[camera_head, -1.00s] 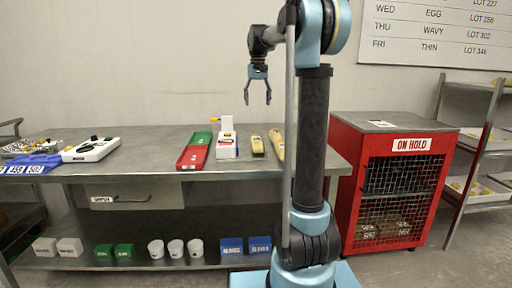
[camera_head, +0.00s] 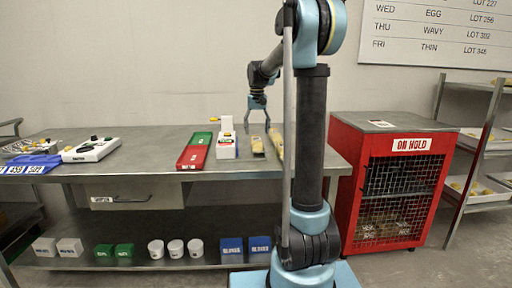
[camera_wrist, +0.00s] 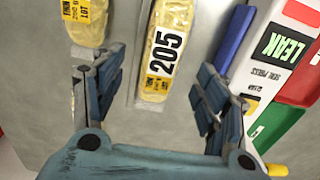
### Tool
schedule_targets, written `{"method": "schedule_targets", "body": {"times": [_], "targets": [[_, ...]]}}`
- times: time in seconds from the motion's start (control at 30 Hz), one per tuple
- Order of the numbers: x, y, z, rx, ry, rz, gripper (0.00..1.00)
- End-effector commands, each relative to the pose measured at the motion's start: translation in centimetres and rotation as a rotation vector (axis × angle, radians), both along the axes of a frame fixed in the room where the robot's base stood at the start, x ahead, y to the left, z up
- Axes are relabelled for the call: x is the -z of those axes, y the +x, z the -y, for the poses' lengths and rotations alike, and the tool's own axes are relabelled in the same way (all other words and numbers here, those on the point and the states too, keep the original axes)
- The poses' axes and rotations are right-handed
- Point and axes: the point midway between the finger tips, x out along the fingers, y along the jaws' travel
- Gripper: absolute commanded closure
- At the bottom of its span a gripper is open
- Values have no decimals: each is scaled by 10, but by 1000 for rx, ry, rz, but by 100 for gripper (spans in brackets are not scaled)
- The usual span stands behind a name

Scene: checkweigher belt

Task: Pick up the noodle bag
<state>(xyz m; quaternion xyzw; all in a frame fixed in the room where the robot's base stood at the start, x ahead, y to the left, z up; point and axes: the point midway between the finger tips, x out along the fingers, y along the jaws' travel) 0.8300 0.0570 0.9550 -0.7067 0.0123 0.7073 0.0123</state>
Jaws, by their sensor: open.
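A yellow noodle bag (camera_wrist: 166,45) with a white "205" label lies between the open fingers of my gripper (camera_wrist: 152,95) in the wrist view. In the head view this noodle bag (camera_head: 257,145) lies on the steel table. A second yellow bag (camera_wrist: 87,20), with a "LOT" label, lies to the left in the wrist view. In the head view the second bag (camera_head: 276,143) is to the right of the first. My gripper (camera_head: 257,122) is open and empty, low over the table behind the bags. I cannot tell its exact height above the bag.
A white device (camera_head: 226,145) marked "LEAK" in the wrist view (camera_wrist: 282,47), a blue strip (camera_wrist: 236,38) and a red and green tray (camera_head: 195,150) stand beside the bag. A red cage (camera_head: 392,128) marked "ON HOLD" is right of the table (camera_head: 150,150).

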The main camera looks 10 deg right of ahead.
Motion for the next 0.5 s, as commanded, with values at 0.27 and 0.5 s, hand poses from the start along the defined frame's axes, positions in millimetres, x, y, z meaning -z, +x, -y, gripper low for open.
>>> {"method": "schedule_targets", "body": {"times": [0.27,0.5], "targets": [[35,1,-3,0,0,0,33],[41,1,-3,0,0,0,33]]}}
